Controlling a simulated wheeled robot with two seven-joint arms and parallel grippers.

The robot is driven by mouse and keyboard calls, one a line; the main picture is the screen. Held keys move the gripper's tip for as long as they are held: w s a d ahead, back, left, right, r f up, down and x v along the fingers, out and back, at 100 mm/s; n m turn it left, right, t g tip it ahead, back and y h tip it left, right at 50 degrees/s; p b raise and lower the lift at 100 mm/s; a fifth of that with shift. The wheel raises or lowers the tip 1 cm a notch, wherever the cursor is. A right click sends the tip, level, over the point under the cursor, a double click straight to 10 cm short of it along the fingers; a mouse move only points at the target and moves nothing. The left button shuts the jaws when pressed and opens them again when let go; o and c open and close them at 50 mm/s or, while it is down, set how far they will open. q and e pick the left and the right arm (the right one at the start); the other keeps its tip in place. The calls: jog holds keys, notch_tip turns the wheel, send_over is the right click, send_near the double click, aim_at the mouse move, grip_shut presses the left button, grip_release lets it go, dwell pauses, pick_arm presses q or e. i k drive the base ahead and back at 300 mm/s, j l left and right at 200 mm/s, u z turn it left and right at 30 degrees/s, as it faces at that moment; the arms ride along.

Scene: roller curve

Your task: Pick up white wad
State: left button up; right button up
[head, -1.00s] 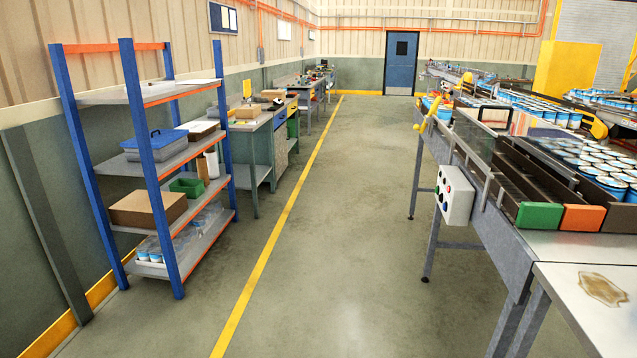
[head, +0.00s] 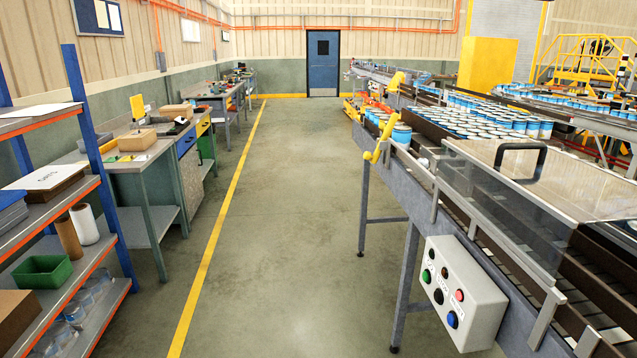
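I cannot make out a white wad in the head view. A white roll (head: 84,224) stands on the shelf rack at the left, beside a brown roll (head: 68,238); it looks like a roll rather than a wad. Neither of my grippers shows in the view.
The shelf rack (head: 88,160) is close on the left, with a workbench (head: 143,163) beyond it. The conveyor (head: 400,185) with its button box (head: 462,295) lines the right. The floor (head: 290,230) between is clear to the blue door (head: 322,62).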

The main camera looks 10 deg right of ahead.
aim_at(425, 162)
jog(key=i+z, duration=0.1)
jog(key=i, duration=0.4)
jog(key=i+j+z, duration=0.1)
jog(key=i, duration=0.45)
jog(key=i+j+z, duration=0.15)
jog(key=i, duration=0.35)
jog(key=i+j+z, duration=0.1)
jog(key=i, duration=0.4)
jog(key=j, duration=0.1)
